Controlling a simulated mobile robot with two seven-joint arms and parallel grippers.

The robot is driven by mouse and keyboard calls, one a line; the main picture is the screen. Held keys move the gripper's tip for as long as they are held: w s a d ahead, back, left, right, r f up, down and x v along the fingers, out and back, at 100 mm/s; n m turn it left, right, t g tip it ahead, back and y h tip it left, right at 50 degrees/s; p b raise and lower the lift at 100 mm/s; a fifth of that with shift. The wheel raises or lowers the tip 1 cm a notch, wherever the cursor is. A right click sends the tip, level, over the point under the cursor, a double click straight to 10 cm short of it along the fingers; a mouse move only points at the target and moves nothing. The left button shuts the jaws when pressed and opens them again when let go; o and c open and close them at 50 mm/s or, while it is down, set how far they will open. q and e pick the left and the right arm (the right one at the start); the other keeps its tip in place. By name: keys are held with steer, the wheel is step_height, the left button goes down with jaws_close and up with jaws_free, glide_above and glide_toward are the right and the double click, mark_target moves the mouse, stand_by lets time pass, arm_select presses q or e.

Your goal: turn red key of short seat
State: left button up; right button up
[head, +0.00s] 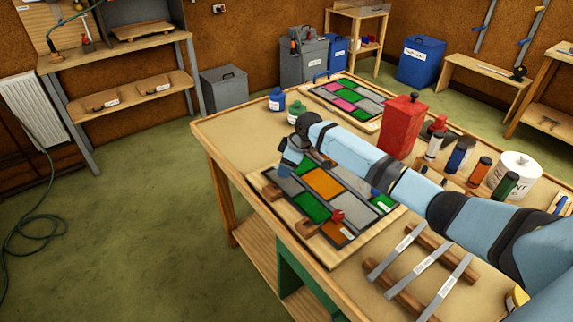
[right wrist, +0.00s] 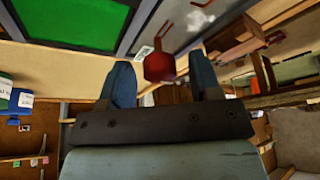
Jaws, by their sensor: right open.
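The leaded panel (head: 325,184) lies in a wooden frame on the bench, with green, orange and grey panes. A red key (head: 338,215) stands at its near edge, by a wooden block (head: 308,229) and a small white label. My right gripper (head: 284,172) is over the panel's left part, pointing down. In the right wrist view, a red key (right wrist: 160,66) shows between the two open, blue fingers (right wrist: 162,85), with a gap on each side. I cannot tell whether both views show the same key. My left gripper is out of view.
A red canister (head: 402,127) and several small bottles stand right of the panel. A second panel (head: 345,97) lies behind it. Metal strips (head: 430,263) rest on wooden bars at the near right. The bench's far left corner (head: 225,130) is bare.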

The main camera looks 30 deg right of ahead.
steer(key=c, duration=0.9)
